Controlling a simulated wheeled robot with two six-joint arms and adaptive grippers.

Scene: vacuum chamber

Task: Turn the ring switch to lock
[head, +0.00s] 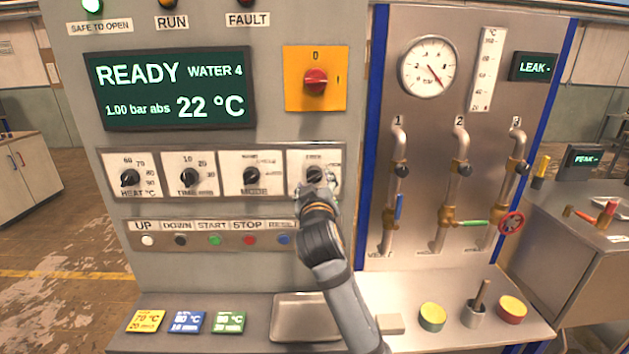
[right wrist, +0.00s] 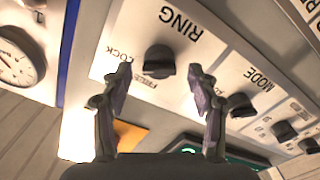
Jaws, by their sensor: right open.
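The ring switch is a black knob (head: 314,174) on a white plate, rightmost in the row of dials in the head view. The right wrist view shows the knob (right wrist: 159,62) close up, below the word RING, with LOCK printed to its left in that picture. Other position marks are partly covered by a finger. I cannot tell which mark the knob points to. My right gripper (right wrist: 160,82) is open, its two fingers either side of the knob in that view, with no clear contact. It also covers the lower part of the switch plate in the head view. My left gripper is not in view.
The mode knob (head: 251,176) sits beside the ring switch. A button row (head: 214,240) runs below, and the red main switch (head: 315,82) is above. Pipes with valves (head: 459,169) stand to the right. A metal tray (head: 283,318) lies on the ledge under my arm.

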